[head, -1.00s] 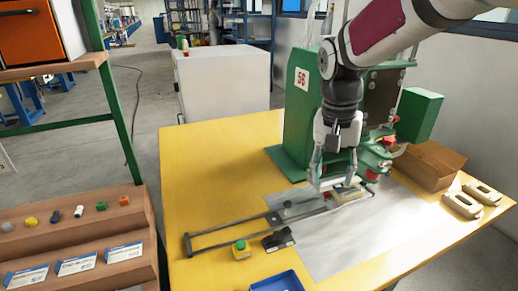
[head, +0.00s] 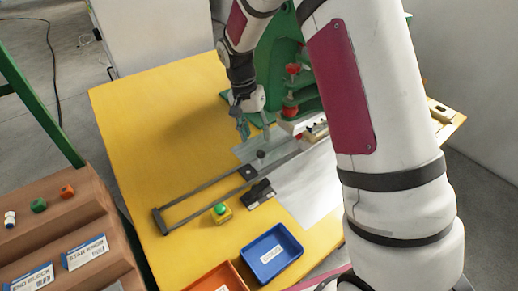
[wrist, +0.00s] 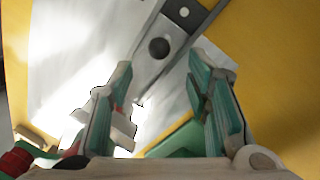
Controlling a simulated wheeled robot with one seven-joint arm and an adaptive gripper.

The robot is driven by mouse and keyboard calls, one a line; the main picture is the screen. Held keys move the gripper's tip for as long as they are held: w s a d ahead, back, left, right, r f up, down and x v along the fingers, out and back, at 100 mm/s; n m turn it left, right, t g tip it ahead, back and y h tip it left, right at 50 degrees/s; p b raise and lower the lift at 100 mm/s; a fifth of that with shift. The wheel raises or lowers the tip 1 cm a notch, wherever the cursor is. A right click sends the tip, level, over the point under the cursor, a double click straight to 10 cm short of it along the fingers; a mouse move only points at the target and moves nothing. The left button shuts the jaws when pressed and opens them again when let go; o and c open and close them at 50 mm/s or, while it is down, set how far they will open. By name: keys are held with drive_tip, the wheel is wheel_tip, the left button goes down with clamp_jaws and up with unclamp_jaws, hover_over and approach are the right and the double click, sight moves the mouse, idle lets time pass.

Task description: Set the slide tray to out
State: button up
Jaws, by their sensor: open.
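The slide tray is a flat grey metal piece on two long rails (head: 205,188), with a dark round knob (head: 261,155) near its front end. The tray's far part lies by the green press (head: 285,60), with a pale workpiece (head: 315,131) there. In the wrist view the knob (wrist: 159,48) shows ahead of the fingertips, roughly between their lines. My gripper (head: 256,134) is open and empty, above and just behind the knob; it also shows in the wrist view (wrist: 158,72). No contact with the knob is visible. My arm hides part of the press and table.
A green button on a yellow box (head: 221,212) and a black block (head: 260,194) sit beside the rails. A blue bin (head: 270,254) and an orange bin (head: 216,277) stand at the front. The yellow table's left side (head: 135,130) is clear.

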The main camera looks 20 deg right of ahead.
drive_tip(key=f, duration=0.4)
drive_tip(key=s+d+f, duration=0.1)
drive_tip(key=f, duration=0.2)
drive_tip(key=shift+c, duration=0.6)
clamp_jaws()
